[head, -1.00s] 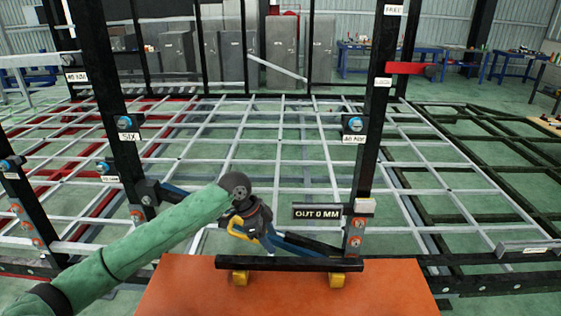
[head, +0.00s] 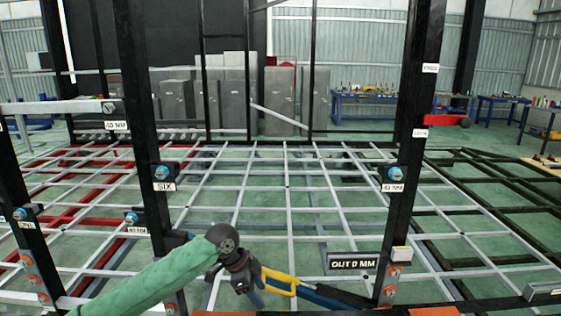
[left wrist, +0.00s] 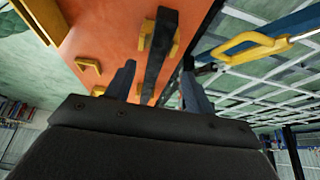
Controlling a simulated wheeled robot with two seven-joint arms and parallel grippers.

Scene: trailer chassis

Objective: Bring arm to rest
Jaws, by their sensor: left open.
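My left arm, in a green sleeve, reaches in from the lower left of the head view. Its dark gripper (head: 246,280) hangs just left of a yellow handle (head: 282,281) on a blue bar (head: 335,299) between the posts. In the left wrist view my left gripper (left wrist: 156,80) has its two fingers apart, with nothing held. A black bar (left wrist: 161,45) on yellow rests above an orange top (left wrist: 108,30) shows behind the fingers. The yellow handle (left wrist: 238,47) is right of the fingers, apart from them. My right gripper is in neither view.
Black upright posts (head: 143,120) (head: 412,130) stand on both sides, with blue-capped pins and labels. A sign (head: 352,262) reads OUT 0 MM. A pale grid frame (head: 290,190) spreads behind. Grey cabinets (head: 235,100) and blue benches (head: 375,108) are far back.

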